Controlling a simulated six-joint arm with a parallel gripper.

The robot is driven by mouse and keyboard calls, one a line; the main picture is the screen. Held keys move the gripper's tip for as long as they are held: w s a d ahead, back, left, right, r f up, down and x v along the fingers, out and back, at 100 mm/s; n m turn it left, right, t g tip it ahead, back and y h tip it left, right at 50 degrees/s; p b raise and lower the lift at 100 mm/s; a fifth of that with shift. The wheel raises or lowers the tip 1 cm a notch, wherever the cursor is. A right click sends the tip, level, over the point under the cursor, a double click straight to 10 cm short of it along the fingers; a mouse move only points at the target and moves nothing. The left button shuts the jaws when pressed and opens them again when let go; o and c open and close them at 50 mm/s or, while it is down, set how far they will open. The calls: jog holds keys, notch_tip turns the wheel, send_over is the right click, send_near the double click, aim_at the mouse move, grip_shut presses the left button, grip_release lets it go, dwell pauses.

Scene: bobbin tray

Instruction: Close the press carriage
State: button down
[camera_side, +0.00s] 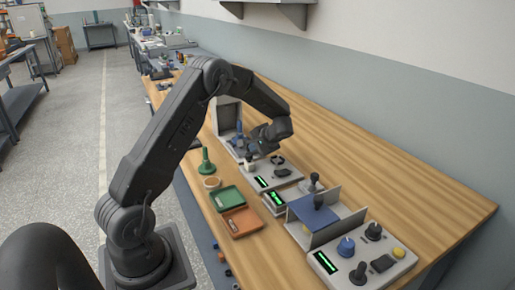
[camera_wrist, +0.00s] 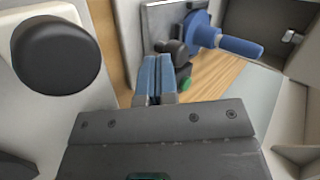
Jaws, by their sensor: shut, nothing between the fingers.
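My gripper (camera_wrist: 155,75) has blue fingertips that are together and hold nothing. In the side view my gripper (camera_side: 254,138) is low at the open grey box (camera_side: 229,113) on the bench, and its tips are partly hidden. A second unit has a blue block (camera_side: 312,215) with a black knob between two upright grey plates. I cannot tell which of these is the press carriage.
A round black knob (camera_wrist: 55,56) stands close to the left of the fingers. A green handle (camera_side: 206,162), a green tray (camera_side: 226,199) and an orange tray (camera_side: 243,222) lie nearer the camera. A control panel (camera_side: 352,262) stands at the front. The bench's right side is clear.

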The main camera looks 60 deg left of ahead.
aim_at(240, 132)
jog(key=a, duration=1.2)
jog(key=shift+d, duration=0.1)
